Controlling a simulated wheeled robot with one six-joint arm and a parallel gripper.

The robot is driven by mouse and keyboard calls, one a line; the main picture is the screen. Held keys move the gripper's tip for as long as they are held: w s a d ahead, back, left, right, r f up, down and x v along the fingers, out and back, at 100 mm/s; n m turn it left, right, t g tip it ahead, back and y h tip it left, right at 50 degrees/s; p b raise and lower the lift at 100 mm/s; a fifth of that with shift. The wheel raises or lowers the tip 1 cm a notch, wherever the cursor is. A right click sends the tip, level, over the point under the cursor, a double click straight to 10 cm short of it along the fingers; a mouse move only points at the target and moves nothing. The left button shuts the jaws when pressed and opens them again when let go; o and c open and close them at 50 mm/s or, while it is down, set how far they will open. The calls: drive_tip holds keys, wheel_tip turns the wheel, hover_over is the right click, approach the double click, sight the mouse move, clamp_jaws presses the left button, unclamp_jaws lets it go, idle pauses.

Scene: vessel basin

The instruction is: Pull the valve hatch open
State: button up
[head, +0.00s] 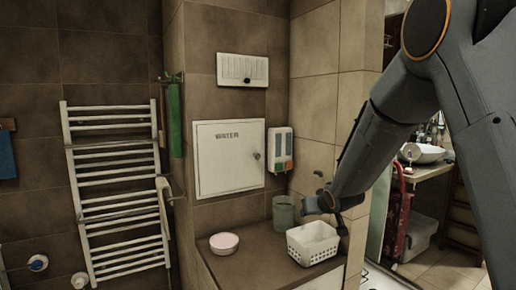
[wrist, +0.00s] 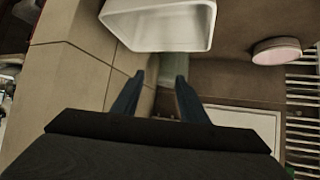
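The valve hatch (head: 228,162) is a white square door marked WATER, set in the brown tiled wall. It looks shut in its frame. A small round knob (head: 256,156) sits near its right edge. Part of the hatch also shows in the wrist view (wrist: 248,122), right of the fingers, partly hidden by my gripper's body. My gripper (head: 338,218) is to the right of the hatch and lower, above the white basket and apart from the hatch. In the wrist view my gripper (wrist: 160,82) has its two fingers spread, with nothing between them.
On the ledge stand a white basket (head: 313,243), a grey-green cup (head: 283,212) and a pink-topped round tub (head: 224,242). A dispenser (head: 280,149) hangs right of the hatch, near the knob.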

drive_tip(key=w+a+r+n+t+y+p, duration=0.2)
drive_tip(key=w+a+r+t+y, duration=0.15)
drive_tip(key=w+a+r, duration=0.5)
drive_tip(key=n+y+p, duration=0.2)
drive_tip(key=y, duration=0.3)
approach(258, 156)
drive_tip(key=shift+t+h, duration=0.25)
drive_tip(key=shift+t, duration=0.1)
drive_tip(key=shift+p+x, duration=1.35)
drive_tip(key=shift+x, duration=3)
drive_tip(key=shift+s+a+f, duration=0.1)
drive_tip(key=shift+a, duration=0.05)
clamp_jaws()
